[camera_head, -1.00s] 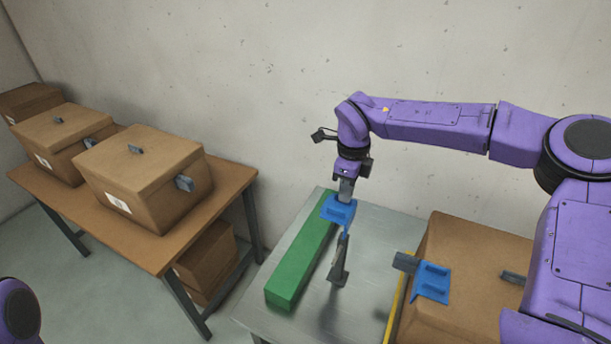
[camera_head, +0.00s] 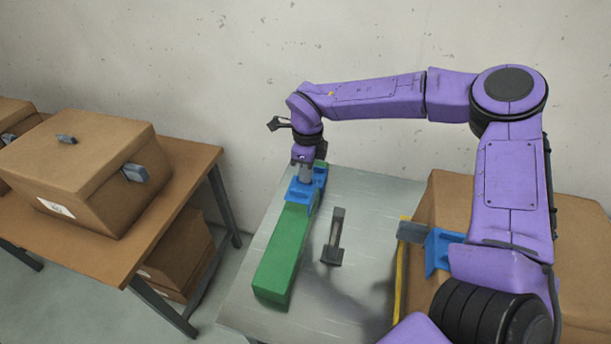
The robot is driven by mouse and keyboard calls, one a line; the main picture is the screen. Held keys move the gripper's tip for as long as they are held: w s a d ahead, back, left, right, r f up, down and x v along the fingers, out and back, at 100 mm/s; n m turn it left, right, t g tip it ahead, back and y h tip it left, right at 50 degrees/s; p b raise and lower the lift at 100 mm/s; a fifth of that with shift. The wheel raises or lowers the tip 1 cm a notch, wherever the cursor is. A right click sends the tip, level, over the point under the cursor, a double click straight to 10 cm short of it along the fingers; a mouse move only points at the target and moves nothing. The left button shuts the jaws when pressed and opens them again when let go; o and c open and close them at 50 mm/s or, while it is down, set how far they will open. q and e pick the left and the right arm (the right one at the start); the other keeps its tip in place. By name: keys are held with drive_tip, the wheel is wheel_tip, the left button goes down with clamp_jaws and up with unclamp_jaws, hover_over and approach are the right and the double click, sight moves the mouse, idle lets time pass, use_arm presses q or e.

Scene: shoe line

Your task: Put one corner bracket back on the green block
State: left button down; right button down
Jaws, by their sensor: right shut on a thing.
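The green block (camera_head: 278,262) is a long bar lying along the left side of the metal table. A blue corner bracket (camera_head: 299,197) is at its far end, at the top. My right gripper (camera_head: 304,176) points down from above and is shut on this bracket. The bracket seems to touch the block, but I cannot tell whether it is fully seated. Another blue bracket-like piece (camera_head: 437,250) is at the left side of the carton on the right, partly behind my right arm. My left gripper is out of view.
A dark grey part (camera_head: 335,240) stands on the metal table (camera_head: 350,285) right of the block. A yellow strip (camera_head: 401,265) runs beside the right carton (camera_head: 455,205). A brown table (camera_head: 150,225) with cartons (camera_head: 80,165) is at left.

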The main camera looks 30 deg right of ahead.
sight(307, 185)
drive_tip(key=shift+s+f+b, duration=0.3)
drive_tip(key=shift+b, duration=0.05)
wheel_tip(307, 185, down, 5)
drive_tip(key=b, duration=0.4)
drive_tip(key=shift+b, duration=0.35)
drive_tip(key=shift+s+f+b, duration=0.1)
drive_tip(key=shift+f+b, duration=0.2)
drive_tip(key=shift+f, duration=0.45)
drive_tip(key=shift+f+b, duration=0.3)
drive_tip(key=shift+f, duration=0.45)
drive_tip(key=shift+f+p, duration=0.3)
drive_tip(key=shift+p, duration=0.2)
